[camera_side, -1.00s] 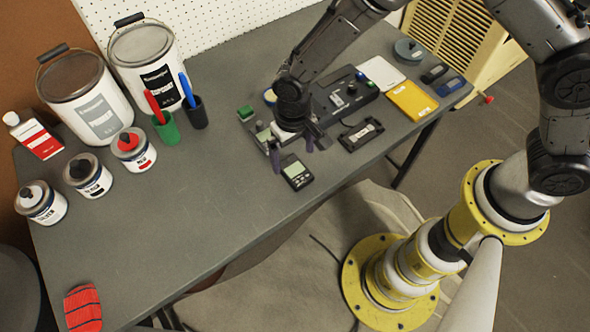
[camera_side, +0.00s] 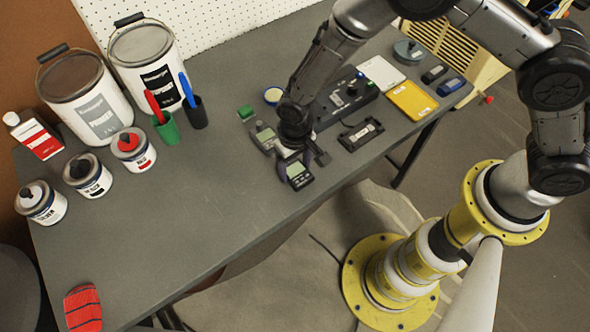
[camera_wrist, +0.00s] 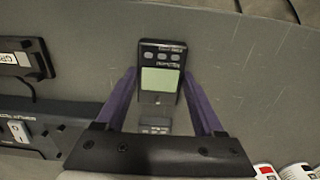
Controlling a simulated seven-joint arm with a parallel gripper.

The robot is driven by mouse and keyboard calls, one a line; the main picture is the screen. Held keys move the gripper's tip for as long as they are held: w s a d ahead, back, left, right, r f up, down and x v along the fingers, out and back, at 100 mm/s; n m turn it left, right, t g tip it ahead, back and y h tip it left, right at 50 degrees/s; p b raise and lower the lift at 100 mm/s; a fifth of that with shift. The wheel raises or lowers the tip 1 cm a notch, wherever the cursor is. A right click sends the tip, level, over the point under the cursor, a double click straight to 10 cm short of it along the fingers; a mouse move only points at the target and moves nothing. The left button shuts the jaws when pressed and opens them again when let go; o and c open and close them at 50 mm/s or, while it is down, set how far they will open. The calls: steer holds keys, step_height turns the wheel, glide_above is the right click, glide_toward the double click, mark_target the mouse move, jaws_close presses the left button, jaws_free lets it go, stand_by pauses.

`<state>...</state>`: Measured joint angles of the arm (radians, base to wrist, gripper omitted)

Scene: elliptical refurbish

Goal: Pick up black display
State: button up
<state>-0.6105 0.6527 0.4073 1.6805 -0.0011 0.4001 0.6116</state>
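The black display (camera_side: 299,178), a small dark handheld unit with a pale screen, lies on the grey table near its front edge. In the wrist view the display (camera_wrist: 160,72) is face up, with grey buttons above a light green screen. My gripper (camera_side: 296,163) is low over it in the side view. In the wrist view the purple fingers of my gripper (camera_wrist: 160,82) stand apart, one on each side of the display, very close to its edges. I cannot tell whether they touch it.
A grey device (camera_side: 265,137) with a screen lies just behind my gripper. A black control box (camera_side: 345,98) and a flat black holder (camera_side: 360,134) are to the right. Paint cans (camera_side: 72,95) and pen cups (camera_side: 166,130) stand left.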

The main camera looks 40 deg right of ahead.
jaws_close()
steer(key=shift+r, duration=0.1)
